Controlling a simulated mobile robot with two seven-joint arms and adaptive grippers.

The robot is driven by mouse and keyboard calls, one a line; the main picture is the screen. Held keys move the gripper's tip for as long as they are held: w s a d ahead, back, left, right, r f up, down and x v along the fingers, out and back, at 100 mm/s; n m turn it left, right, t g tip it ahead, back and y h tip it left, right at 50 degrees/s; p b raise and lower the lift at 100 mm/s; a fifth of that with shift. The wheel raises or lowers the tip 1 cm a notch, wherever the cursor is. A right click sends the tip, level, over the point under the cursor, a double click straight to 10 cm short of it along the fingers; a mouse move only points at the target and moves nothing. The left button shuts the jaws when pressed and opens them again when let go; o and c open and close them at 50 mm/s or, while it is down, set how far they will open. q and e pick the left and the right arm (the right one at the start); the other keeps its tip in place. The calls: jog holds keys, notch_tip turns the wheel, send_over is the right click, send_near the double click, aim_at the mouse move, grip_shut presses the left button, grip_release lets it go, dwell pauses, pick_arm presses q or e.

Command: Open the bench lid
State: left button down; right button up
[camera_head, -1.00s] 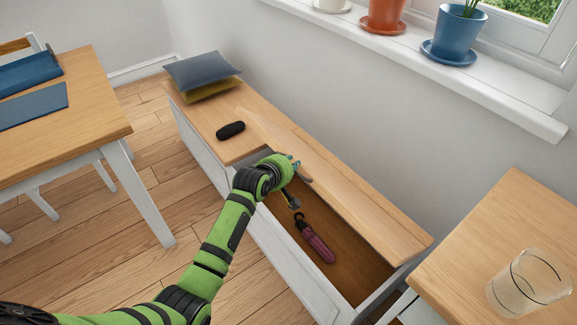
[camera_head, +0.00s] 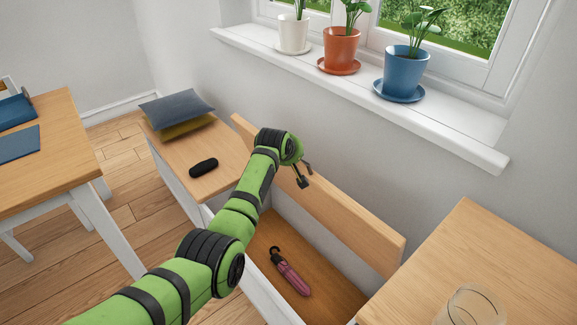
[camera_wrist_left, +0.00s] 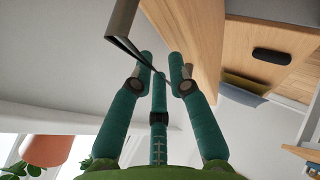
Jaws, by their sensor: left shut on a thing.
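The bench (camera_head: 172,150) stands along the wall, and its wooden lid (camera_head: 350,218) is raised steeply, leaning back towards the wall. The open compartment below shows a brown floor with a folded pink-purple umbrella (camera_head: 291,274) on it. My left gripper (camera_head: 304,174) is in front of the lid's inner face, its arm reaching over the compartment. In the left wrist view, its green fingers (camera_wrist_left: 160,85) are shut on a thin dark metal handle (camera_wrist_left: 122,22) beside the wooden lid (camera_wrist_left: 185,40). The exact contact is partly hidden. My right gripper is out of view.
A black case (camera_head: 203,168) and stacked cushions (camera_head: 177,110) lie on the bench's fixed left part. A window sill (camera_head: 330,85) with potted plants is above. A table (camera_head: 50,150) stands left; a wooden surface with a glass (camera_head: 470,305) is at right.

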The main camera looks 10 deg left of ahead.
pick_arm(q)
jog(key=shift+w+d+r, duration=0.2)
jog(key=shift+w+d, duration=0.2)
jog(key=shift+w, duration=0.05)
jog(key=c, duration=1.2)
grip_release()
jog(key=shift+o, duration=0.2)
jog(key=shift+s+a, duration=0.1)
jog(key=d+v, duration=0.1)
jog(key=v, duration=1)
jog(key=shift+s+a+r, duration=0.35)
jog(key=shift+a, duration=0.05)
